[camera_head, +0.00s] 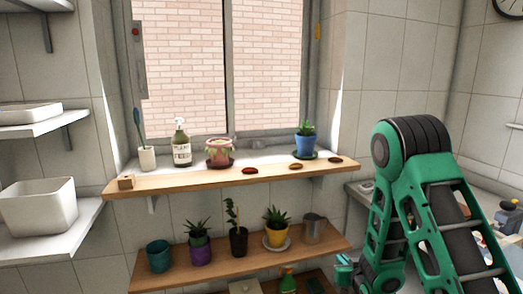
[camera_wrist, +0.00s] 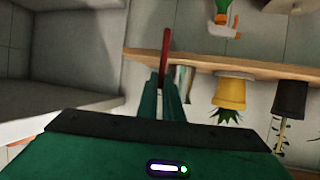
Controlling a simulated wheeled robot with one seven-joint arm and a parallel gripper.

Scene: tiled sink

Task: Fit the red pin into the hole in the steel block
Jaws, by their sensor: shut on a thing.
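The red pin (camera_wrist: 166,48) stands out from between the fingertips of my gripper (camera_wrist: 165,88) in the wrist view. My gripper is shut on it, and the pin's far end is free, in front of a wooden shelf edge. In the head view my gripper (camera_head: 344,272) is low at the right, beside the right end of the lower shelf. The pin cannot be made out there.
The lower wooden shelf (camera_head: 215,262) holds several potted plants and a metal cup (camera_head: 312,228) near my gripper. It also shows upside down in the wrist view (camera_wrist: 215,64), with a yellow pot (camera_wrist: 230,92). A window shelf (camera_head: 225,180) runs above. White shelves stand left.

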